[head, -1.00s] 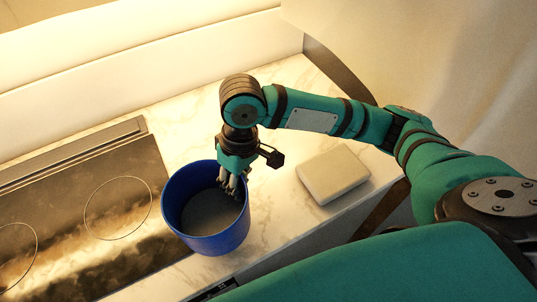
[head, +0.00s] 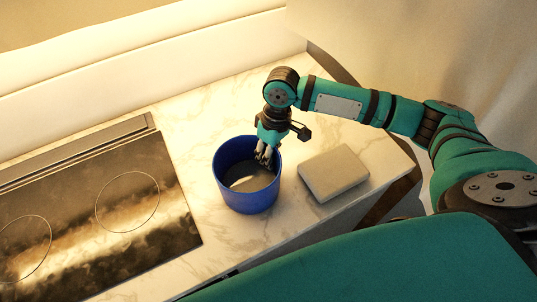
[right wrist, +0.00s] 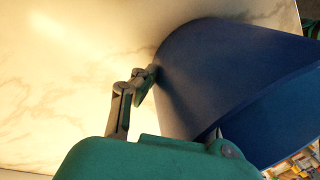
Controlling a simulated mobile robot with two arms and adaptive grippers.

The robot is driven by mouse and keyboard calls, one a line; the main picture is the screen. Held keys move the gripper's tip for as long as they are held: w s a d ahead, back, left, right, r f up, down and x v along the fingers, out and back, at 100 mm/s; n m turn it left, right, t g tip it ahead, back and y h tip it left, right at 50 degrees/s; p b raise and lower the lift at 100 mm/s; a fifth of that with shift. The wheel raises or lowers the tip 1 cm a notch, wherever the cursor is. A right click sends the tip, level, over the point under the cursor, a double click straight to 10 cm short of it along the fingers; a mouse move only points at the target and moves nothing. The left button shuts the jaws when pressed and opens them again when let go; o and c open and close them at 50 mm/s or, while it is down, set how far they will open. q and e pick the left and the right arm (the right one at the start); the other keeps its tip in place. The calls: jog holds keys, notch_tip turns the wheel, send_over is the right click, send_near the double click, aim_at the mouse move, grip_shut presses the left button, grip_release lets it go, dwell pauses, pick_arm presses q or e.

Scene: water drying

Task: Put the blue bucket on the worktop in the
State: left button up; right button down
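The blue bucket (head: 233,192) is open at the top and stands out over the marble worktop (head: 215,107), to the right of the hob; whether its base touches the surface I cannot tell. My right gripper (head: 264,158) reaches down from above at the bucket's back right rim, with fingers showing inside the opening. In the right wrist view the bucket's wall (right wrist: 225,75) fills the right side, and a finger lies against it; the other finger is mostly hidden. The gripper looks shut on the bucket's wall. My left gripper is not in view.
A pale rectangular block (head: 333,173) lies on the worktop just right of the bucket. A black hob (head: 95,215) is at the left. The worktop behind the bucket is clear, with a wall at the back. The worktop's front edge is close below the bucket.

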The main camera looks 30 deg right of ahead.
jog(key=c, duration=1.5)
grip_release()
jog(key=shift+w+d+r+b, duration=0.15)
jog(key=shift+d+r+b, duration=0.2)
jog(key=shift+r, duration=1.65)
jog(key=shift+w+d+r+b, duration=0.2)
jog(key=shift+d+r+b, duration=0.15)
jog(key=shift+r, duration=1.6)
jog(key=shift+w+d+r+b, duration=0.15)
jog(key=shift+d+r+b, duration=0.2)
jog(key=shift+r, duration=1.65)
